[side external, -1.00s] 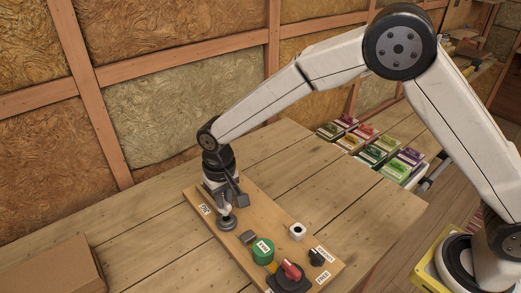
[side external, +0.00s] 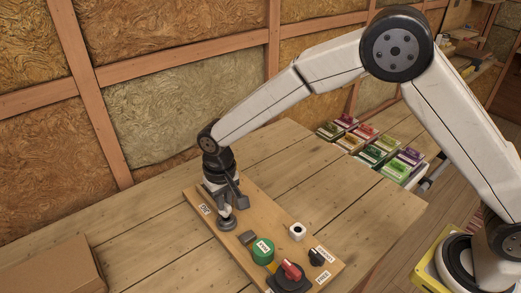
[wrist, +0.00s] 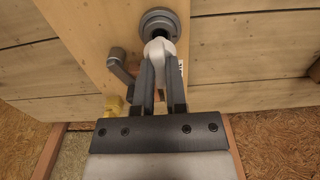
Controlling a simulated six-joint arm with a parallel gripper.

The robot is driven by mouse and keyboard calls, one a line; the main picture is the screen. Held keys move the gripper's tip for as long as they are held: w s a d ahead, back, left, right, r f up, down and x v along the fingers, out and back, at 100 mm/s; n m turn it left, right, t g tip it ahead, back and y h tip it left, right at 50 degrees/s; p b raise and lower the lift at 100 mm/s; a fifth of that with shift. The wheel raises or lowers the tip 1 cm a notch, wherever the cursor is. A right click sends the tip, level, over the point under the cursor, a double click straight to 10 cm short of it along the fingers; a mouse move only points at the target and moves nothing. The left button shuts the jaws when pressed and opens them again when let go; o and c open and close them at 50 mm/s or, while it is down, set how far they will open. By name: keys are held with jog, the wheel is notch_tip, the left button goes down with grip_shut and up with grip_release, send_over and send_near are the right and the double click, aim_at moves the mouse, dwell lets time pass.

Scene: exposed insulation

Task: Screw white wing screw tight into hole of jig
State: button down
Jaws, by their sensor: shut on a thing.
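The white wing screw (wrist: 158,47) is between my gripper's fingers in the wrist view, its far end against the dark grey round collar (wrist: 150,19) of the jig. My gripper (wrist: 160,62) is shut on the screw. In the side view my gripper (side external: 221,205) points down over the grey collar (side external: 226,225) near the far left end of the wooden board (side external: 225,240). There the screw is mostly hidden by the fingers. How deep it sits in the hole cannot be seen.
The board also carries a green button (side external: 263,250), a red-handled switch (side external: 290,270), a black knob (side external: 316,257) and a white block with a dark hole (side external: 297,231). A cardboard box (side external: 50,272) lies at the lower left. Coloured boxes (side external: 372,146) stand at the back right.

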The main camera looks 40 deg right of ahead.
jog(key=shift+f, duration=1.35)
jog(key=c, duration=0.6)
grip_release()
jog(key=shift+r, duration=0.1)
jog(key=shift+r, duration=3.8)
jog(key=shift+s+d+r, duration=0.1)
jog(key=shift+d, duration=0.35)
jog(key=s+d+t, duration=0.1)
jog(key=s+d, duration=0.4)
jog(key=d, duration=0.2)
jog(key=s+d, duration=0.6)
jog(key=d, duration=0.1)
jog(key=s+d+t, duration=0.1)
jog(key=s+d, duration=0.5)
jog(key=d, duration=0.1)
jog(key=shift+s+d+r+t, duration=0.1)
jog(key=shift+d+t, duration=0.05)
jog(key=shift+t, duration=0.15)
